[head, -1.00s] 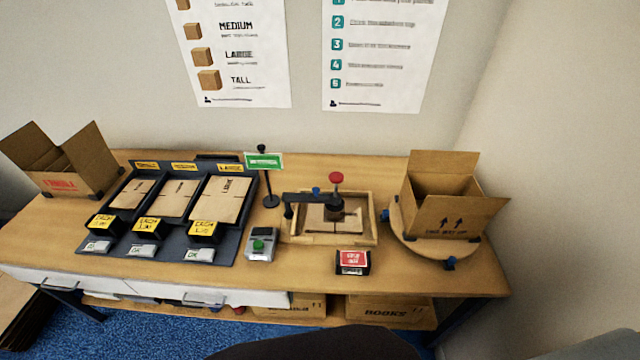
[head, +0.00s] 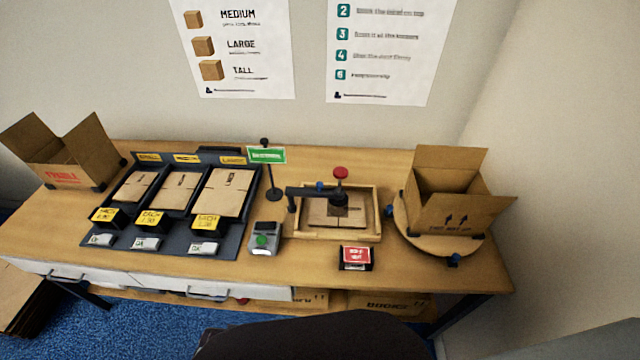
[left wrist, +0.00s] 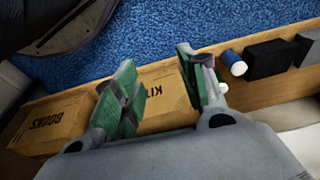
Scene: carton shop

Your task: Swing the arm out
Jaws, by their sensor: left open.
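The arm (head: 312,191) is a dark bar on a post over the wooden tray (head: 375,222), with a red knob (head: 340,172) on top at its right end. It reaches across a flat carton piece (head: 322,214) lying in the tray. My left gripper (left wrist: 172,92) shows only in the left wrist view. Its green-padded fingers are apart with nothing held between them, near the lower shelf's cartons (left wrist: 160,78). My right gripper is in neither view.
An open carton (head: 450,197) stands on a round turntable (head: 410,231) at the right. A red-labelled box (head: 356,257), a grey device with a green button (head: 264,239), a green sign (head: 266,155) and a flat-carton rack (head: 222,245) stand nearby. Another open carton (head: 66,160) is far left.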

